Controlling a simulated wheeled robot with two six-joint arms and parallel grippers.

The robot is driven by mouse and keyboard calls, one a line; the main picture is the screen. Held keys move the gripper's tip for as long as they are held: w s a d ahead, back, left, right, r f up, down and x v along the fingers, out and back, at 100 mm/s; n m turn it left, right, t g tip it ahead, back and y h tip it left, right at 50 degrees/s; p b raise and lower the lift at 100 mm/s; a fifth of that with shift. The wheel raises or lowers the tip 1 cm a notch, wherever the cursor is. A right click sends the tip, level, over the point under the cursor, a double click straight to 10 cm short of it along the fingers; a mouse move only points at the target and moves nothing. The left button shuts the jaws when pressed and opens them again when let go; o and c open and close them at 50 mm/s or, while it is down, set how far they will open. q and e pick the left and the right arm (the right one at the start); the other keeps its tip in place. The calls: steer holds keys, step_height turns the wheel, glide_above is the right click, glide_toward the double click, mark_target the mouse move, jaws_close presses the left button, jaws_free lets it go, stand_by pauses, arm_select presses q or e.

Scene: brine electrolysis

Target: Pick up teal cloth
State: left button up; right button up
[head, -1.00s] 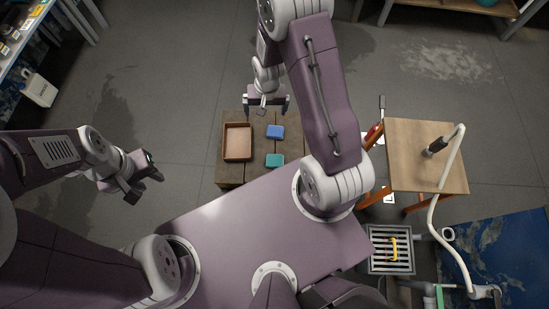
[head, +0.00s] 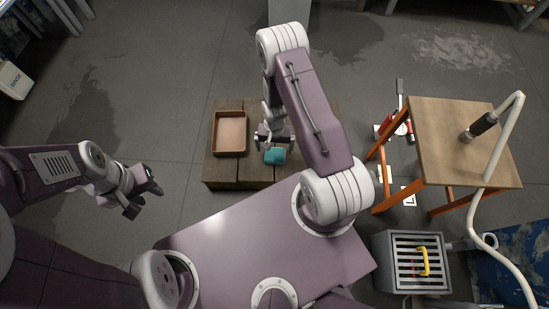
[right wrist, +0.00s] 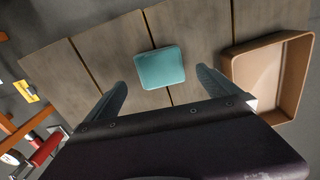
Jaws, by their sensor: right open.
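The teal cloth (head: 275,156) is a small folded square lying on the wooden table, right of the brown tray (head: 215,149). My right gripper (head: 273,139) is low beside the cloth's far edge, open and empty. In the right wrist view the cloth (right wrist: 161,68) lies beyond and between the two spread fingers (right wrist: 160,84), with nothing gripped. My left gripper (head: 145,200) is off to the left over the floor; its fingers look apart and empty.
The wooden table (head: 222,174) holds the empty tray, which is close to one finger in the right wrist view. A side table (head: 450,150) with a hose stands at the right, above a grey grated box (head: 400,285) with a yellow handle.

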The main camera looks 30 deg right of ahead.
mark_target(274, 155)
step_height(274, 155, down, 5)
steer(key=b, duration=0.5)
steer(key=shift+s+a+f, duration=0.15)
steer(key=shift+r, duration=0.2)
steer(key=c, duration=1.4)
steer(key=shift+r+p, duration=0.5)
steer(key=r+p, duration=0.4)
steer(key=shift+d+r, duration=0.2)
steer(key=w+d+r+p, duration=0.4)
steer(key=w+d+r, duration=0.1)
steer(key=d, duration=0.4)
steer(key=shift+w+d+r+p, duration=0.2)
steer(key=shift+w+r+p, duration=0.15)
steer(key=shift+w, duration=0.4)
